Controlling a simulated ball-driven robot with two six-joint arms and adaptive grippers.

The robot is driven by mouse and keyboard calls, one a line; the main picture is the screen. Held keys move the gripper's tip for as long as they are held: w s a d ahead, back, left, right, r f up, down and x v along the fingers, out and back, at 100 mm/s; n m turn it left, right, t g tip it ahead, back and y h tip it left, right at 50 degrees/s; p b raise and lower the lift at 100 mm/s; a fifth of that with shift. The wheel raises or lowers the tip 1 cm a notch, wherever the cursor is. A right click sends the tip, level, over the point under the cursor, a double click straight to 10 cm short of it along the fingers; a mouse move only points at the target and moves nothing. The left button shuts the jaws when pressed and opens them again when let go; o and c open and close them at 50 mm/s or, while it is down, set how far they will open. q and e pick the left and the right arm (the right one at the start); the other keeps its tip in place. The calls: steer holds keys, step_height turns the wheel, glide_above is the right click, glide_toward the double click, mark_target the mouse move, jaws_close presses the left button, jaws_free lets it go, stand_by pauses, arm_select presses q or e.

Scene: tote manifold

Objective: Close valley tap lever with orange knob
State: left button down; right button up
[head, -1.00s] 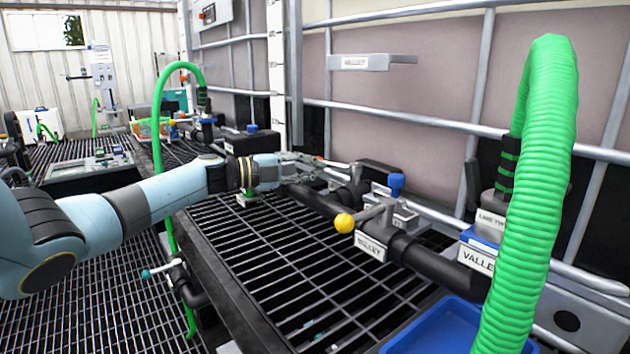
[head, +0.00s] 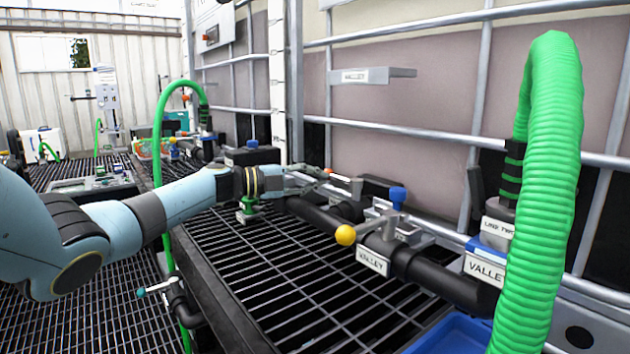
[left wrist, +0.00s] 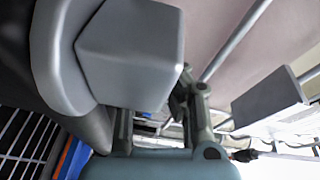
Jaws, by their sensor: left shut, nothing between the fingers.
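A short silver lever with a small orange knob (head: 328,171) stands over the black pipe in the middle of the head view. My left gripper (head: 312,179) reaches in from the left, with its fingertips close beside the orange knob. It is shut with nothing between its fingers. I cannot tell whether it touches the lever. The left wrist view shows its fingers (left wrist: 160,115) beside a large grey block-shaped part, very close to the camera. The knob cannot be made out clearly there. My right gripper is out of view.
A second lever with a yellow knob (head: 345,235) sits nearer on the pipe, beside a blue knob (head: 397,195) and a VALLEY label (head: 373,262). A thick green hose (head: 550,190) rises at the right. A blue tray (head: 450,335) lies below. Metal tank bars run behind.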

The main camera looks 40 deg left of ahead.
arm_select(q)
steer(key=v, duration=1.2)
steer(key=shift+a, duration=0.1)
stand_by(0.4)
